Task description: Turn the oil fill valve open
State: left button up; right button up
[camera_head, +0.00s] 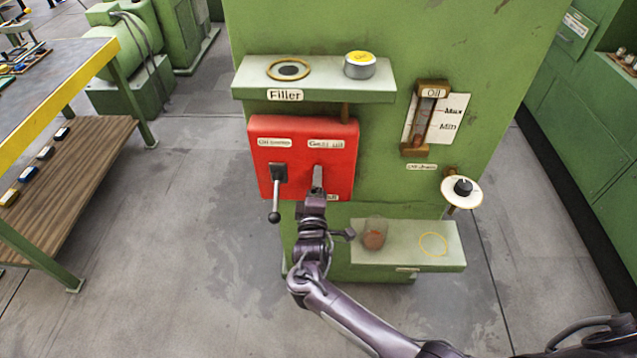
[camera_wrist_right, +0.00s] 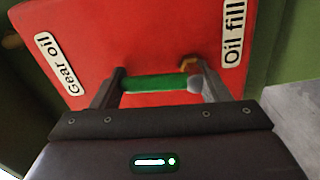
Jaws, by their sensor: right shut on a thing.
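The oil fill valve is mostly hidden behind my right gripper (camera_head: 317,182) in the head view, on the right half of the red panel (camera_head: 262,178). In the right wrist view, a green valve handle (camera_wrist_right: 155,84) with a grey rounded end lies across between the two fingers of the right gripper. The gripper is shut on this handle. A brass-coloured part shows behind its right end. The "Oil fill" label (camera_wrist_right: 235,32) is beside the right finger, and the "Gear oil" label (camera_wrist_right: 60,64) is on the left. My left gripper is in neither view.
A dark lever (camera_head: 276,192) hangs down on the panel, left of my gripper. Above is the "Filler" shelf (camera_head: 315,88) with a round tin (camera_head: 360,65). A lower shelf (camera_head: 405,256) holds a brownish jar (camera_head: 374,234).

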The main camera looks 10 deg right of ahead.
jog(key=shift+a+n, duration=0.2)
jog(key=shift+n, duration=0.4)
jog(key=o, duration=1.3)
jog(key=v, duration=0.7)
jog(key=shift+s+a, duration=0.15)
jog(key=shift+s, duration=0.2)
